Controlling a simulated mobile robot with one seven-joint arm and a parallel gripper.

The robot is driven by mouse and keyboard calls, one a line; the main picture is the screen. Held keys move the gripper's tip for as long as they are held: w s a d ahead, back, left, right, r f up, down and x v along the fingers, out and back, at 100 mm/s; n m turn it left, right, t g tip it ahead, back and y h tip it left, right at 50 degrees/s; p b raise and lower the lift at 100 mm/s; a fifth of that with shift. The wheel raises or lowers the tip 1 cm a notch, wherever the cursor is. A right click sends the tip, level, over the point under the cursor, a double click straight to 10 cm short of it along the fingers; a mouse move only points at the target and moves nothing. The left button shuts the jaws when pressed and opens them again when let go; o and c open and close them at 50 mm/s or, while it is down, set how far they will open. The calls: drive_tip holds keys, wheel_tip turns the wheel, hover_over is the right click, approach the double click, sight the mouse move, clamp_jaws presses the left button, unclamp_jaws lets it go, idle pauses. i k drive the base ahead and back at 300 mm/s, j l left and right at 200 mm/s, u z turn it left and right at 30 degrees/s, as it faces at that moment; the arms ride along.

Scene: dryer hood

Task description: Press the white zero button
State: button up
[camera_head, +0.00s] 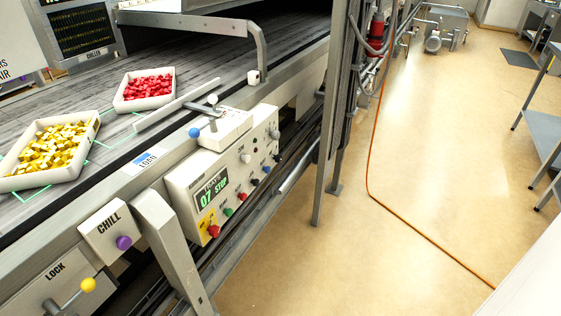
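A pale control panel (225,176) is fixed to the side of the conveyor and carries a display (211,192) reading "07" and "STOP". A white round button (245,158) sits on the panel's upper face, right of the display. Another pale knob (274,133) sits near the panel's right end. Labels by them are too small to read, so I cannot tell which is marked zero. Red (213,231), green (228,212), blue (254,182) and black buttons line the lower edge. My gripper is not in view.
Trays of yellow (70,178) and red (172,101) pieces lie on the belt. An orange hose (408,226) crosses open floor.

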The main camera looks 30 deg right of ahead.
sight(247, 159)
drive_tip(key=j+z, duration=0.1)
drive_tip(key=z, duration=0.25)
drive_tip(key=i+j+z, duration=0.1)
drive_tip(key=z, duration=0.2)
drive_tip(key=j+z, duration=0.15)
drive_tip(key=z, duration=0.2)
drive_tip(key=j, duration=0.4)
drive_tip(key=i+j, duration=0.15)
drive_tip(key=j, duration=0.2)
drive_tip(key=i, duration=0.5)
